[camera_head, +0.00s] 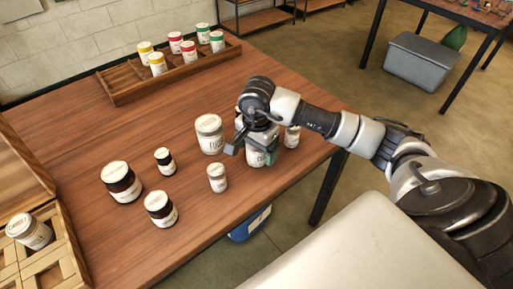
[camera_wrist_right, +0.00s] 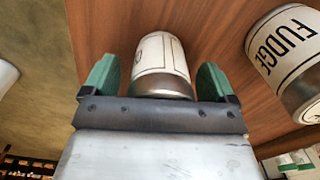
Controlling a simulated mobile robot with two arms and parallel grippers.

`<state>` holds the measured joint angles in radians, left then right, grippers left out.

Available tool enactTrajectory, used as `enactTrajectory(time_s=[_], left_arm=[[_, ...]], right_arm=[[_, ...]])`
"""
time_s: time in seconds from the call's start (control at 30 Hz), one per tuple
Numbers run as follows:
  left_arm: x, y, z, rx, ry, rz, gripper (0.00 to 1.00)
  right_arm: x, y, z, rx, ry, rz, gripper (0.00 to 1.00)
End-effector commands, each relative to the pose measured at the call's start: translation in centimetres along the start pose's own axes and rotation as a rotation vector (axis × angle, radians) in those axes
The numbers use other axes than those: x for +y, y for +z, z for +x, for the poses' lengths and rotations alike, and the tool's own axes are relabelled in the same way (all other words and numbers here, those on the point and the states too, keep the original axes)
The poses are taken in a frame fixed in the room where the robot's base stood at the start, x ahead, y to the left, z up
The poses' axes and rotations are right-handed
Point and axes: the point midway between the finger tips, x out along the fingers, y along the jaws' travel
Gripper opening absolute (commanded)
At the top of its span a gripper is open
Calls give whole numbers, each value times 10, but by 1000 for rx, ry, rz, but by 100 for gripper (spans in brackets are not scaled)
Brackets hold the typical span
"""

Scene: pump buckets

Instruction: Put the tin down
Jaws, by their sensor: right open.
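My right gripper (camera_head: 252,152) is over the near right part of the wooden table. A white-labelled tin (camera_head: 256,158) stands upright there, partly hidden by the gripper. In the right wrist view the tin (camera_wrist_right: 161,55) lies between the two green fingers of the gripper (camera_wrist_right: 153,75). The fingers are open, with a gap on both sides of the tin. The tin appears to stand on the table, but its base is hard to make out. My left gripper is not in view.
A large white jar (camera_head: 209,140) and a small one (camera_head: 217,183) stand left of the gripper; another (camera_head: 292,138) stands right. Dark jars (camera_head: 121,187) are further left. A wooden rack (camera_head: 128,86) is at the back. A crate (camera_head: 62,240) holds a jar (camera_head: 32,236).

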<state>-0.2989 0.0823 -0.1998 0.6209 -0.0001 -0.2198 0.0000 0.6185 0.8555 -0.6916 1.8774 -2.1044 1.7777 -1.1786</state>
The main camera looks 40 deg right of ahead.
Motion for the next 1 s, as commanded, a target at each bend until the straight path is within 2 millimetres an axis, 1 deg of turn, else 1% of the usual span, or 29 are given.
enactTrajectory(time_s=[0.2, 0.23, 0.6, 0.63, 0.87, 1.0], left_arm=[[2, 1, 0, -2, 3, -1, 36], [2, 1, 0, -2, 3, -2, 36], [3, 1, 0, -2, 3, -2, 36], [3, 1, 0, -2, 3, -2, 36], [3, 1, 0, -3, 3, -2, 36], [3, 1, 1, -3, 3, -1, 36]], right_arm=[[0, 0, 1, 0, -1, 0, 87], [0, 0, 1, 0, -1, 0, 86], [0, 0, 1, 0, -1, 0, 29], [0, 0, 1, 0, -1, 0, 27], [0, 0, -1, 0, -2, 0, 27], [-1, 0, -9, 0, -4, 0, 27]])
